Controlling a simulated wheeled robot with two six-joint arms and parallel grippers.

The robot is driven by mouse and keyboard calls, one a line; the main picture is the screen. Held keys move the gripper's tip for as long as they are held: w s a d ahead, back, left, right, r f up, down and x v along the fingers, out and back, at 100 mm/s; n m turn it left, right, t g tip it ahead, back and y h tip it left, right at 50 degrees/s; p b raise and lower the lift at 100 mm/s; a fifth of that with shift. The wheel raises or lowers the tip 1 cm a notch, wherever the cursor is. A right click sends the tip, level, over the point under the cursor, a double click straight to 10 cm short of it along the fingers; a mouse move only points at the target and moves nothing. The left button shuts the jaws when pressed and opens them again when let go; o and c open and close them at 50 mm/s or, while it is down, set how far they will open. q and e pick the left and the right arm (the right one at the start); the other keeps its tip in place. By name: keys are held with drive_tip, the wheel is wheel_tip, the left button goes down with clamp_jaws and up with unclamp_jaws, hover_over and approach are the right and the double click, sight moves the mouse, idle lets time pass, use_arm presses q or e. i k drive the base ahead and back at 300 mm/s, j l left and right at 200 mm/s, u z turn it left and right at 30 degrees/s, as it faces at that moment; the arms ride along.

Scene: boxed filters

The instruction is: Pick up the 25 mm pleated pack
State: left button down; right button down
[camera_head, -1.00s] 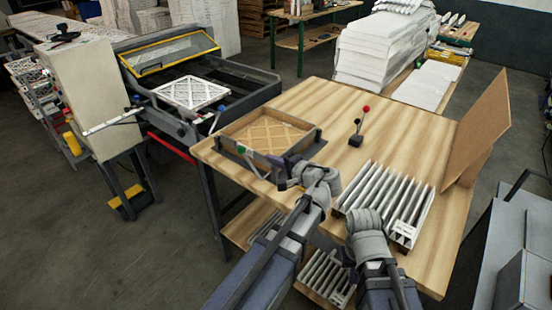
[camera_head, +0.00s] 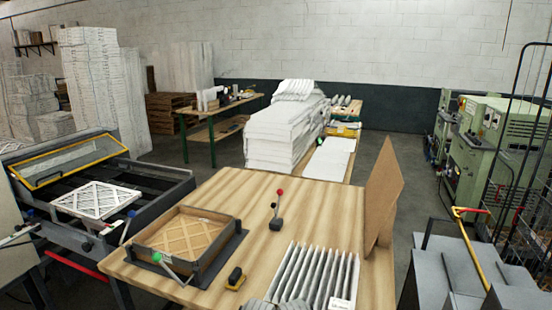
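A white pleated pack (camera_head: 318,275) with upright parallel pleats lies on the wooden bench top (camera_head: 345,212) at the front right. A small white label (camera_head: 340,304) is on its near right edge; its text is too small to read surely. No gripper fingers show, so I cannot tell where either gripper is relative to the pack.
A wooden frame with a lattice (camera_head: 188,238) sits in a dark fixture on the bench's left. A brown board (camera_head: 383,195) leans upright at the right edge.

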sight(316, 277)
drive_tip(key=i+j, duration=0.1)
drive_tip(key=j, duration=0.4)
drive_tip(key=i+j, duration=0.1)
drive_tip(key=j, duration=0.4)
drive_tip(key=i+j, duration=0.1)
drive_tip(key=j, duration=0.4)
drive_tip(key=i+j, duration=0.1)
drive_tip(key=j, duration=0.4)
drive_tip(key=i+j, duration=0.1)
drive_tip(key=j, duration=0.4)
drive_tip(key=j+z, duration=0.1)
drive_tip(key=z, duration=2.25)
